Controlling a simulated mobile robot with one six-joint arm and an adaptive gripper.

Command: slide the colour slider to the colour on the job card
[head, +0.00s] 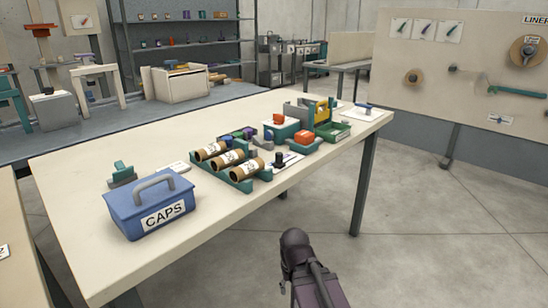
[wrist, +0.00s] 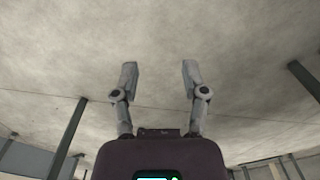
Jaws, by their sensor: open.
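My gripper (wrist: 159,76) is open and empty in the wrist view, its two grey fingers apart over bare concrete. In the head view only a dark part of my arm shows at the bottom, in front of the table and apart from it. The colour slider cannot be told for sure. A small white plate with a dark upright knob (head: 279,158) stands at the table's front edge, right of the cardboard tubes. A white card or sheet (head: 358,113) with a blue item on it lies at the table's far right end. No job card can be read at this size.
The long cream table (head: 75,175) carries a blue CAPS box (head: 150,205), a green rack with cardboard tubes (head: 228,158), and several small coloured devices. A pegboard (head: 455,110) stands at right, shelves (head: 185,32) at the back. The floor (head: 440,230) at right is clear.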

